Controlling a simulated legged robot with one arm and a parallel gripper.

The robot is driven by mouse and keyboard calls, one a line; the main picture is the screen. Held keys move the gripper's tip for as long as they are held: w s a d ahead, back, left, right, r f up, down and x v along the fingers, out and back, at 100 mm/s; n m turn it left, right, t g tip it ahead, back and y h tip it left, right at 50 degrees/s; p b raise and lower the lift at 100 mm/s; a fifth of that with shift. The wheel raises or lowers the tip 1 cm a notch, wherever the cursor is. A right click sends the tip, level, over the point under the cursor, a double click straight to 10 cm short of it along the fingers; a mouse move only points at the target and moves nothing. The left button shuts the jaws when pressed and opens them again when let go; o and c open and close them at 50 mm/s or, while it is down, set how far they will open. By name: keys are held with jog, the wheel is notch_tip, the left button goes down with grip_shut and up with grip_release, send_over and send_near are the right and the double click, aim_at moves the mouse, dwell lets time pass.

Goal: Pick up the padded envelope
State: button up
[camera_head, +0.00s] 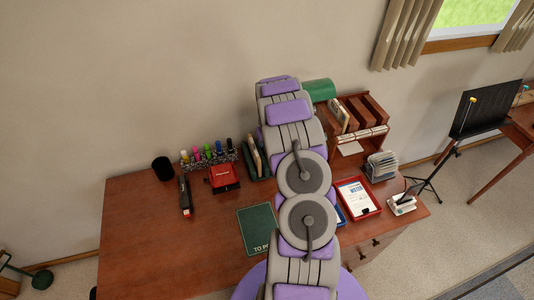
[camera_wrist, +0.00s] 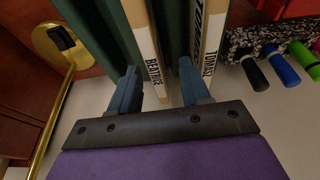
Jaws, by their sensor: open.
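Two tan, flat items like padded envelopes stand on edge in a dark green holder (camera_head: 264,172) on the desk. In the wrist view the left envelope (camera_wrist: 147,45), with black lettering on its edge, lines up between my fingers. The other envelope (camera_wrist: 212,40), also lettered, is just right of the right finger. In the head view the envelopes (camera_head: 254,155) show just left of my arm. My gripper (camera_wrist: 158,75) is open, one finger on each side of the left envelope in the picture. I cannot tell whether the fingers touch it. My arm hides the gripper in the head view.
The wooden desk (camera_head: 140,235) holds a red device (camera_head: 223,178), several coloured markers (camera_head: 207,154), a black cup (camera_head: 162,168) and a dark green book (camera_head: 257,228). A wooden organiser (camera_head: 345,145) and red tray (camera_head: 358,197) stand right of my arm. The desk's front left is clear.

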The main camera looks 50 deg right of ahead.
jog(key=x, duration=0.4)
jog(key=shift+s+d+b, duration=0.15)
jog(key=shift+b, duration=0.15)
jog(key=shift+d+f, duration=0.3)
jog(key=shift+d, duration=0.1)
jog(key=shift+a, duration=0.3)
jog(key=shift+c, duration=1.1)
jog(key=shift+a+r, duration=0.15)
jog(key=c, duration=0.3)
jog(key=shift+d, duration=0.2)
grip_shut()
